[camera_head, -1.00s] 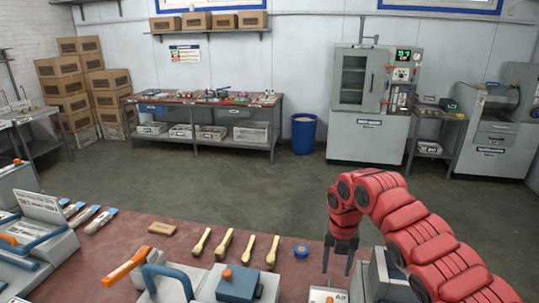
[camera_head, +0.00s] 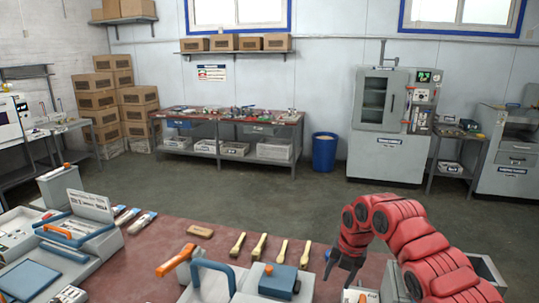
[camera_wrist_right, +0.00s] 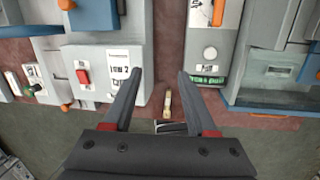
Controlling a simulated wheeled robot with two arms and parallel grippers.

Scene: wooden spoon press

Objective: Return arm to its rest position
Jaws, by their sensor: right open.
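My right arm is red and comes in from the lower right of the head view. Its dark right gripper (camera_head: 345,268) hangs with the fingers down over the right part of the workbench (camera_head: 225,222). In the right wrist view the right gripper (camera_wrist_right: 157,75) has its two fingers spread, with nothing between the tips. My left gripper does not show.
Several wooden spoons (camera_head: 260,248) lie in a row on the bench, left of the right gripper. A grey press with an orange handle (camera_head: 174,260) stands at the front. A wooden block (camera_head: 200,231) lies behind it. The floor (camera_head: 270,190) behind the bench is clear.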

